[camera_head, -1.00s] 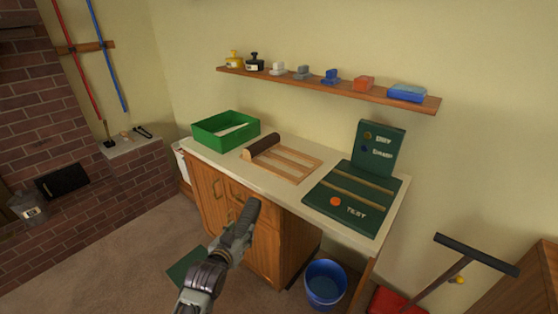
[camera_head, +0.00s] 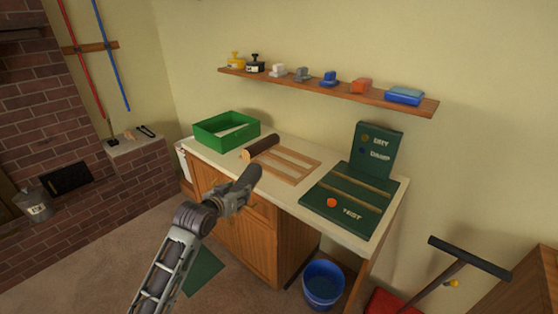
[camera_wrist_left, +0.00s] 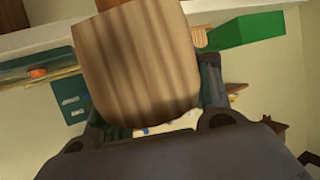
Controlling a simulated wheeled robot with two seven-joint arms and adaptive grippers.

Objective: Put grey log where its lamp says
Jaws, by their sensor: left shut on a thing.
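My left gripper (camera_head: 233,199) is shut on a dark grey log (camera_head: 246,178), held tilted in front of the counter's front edge. In the left wrist view the held log (camera_wrist_left: 140,65) fills the middle, with a striped wood-brown surface between the fingers. The green tester board (camera_head: 330,214) lies on the counter's right side, with an orange button (camera_head: 332,203) marked TEST. Its upright panel (camera_head: 378,165) has a DRY lamp (camera_head: 364,138) and a DAMP lamp (camera_head: 366,151); neither is clearly lit. A wooden rack (camera_head: 297,153) holds a brown log (camera_head: 265,146) at its left end. A green box (camera_head: 212,138) stands further left.
A shelf (camera_head: 425,106) with several small coloured items hangs above the counter (camera_head: 360,246). A blue bucket (camera_head: 324,284) stands on the floor below. A dark T-shaped handle (camera_head: 470,257) stands at the right. The brick hearth is at the left.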

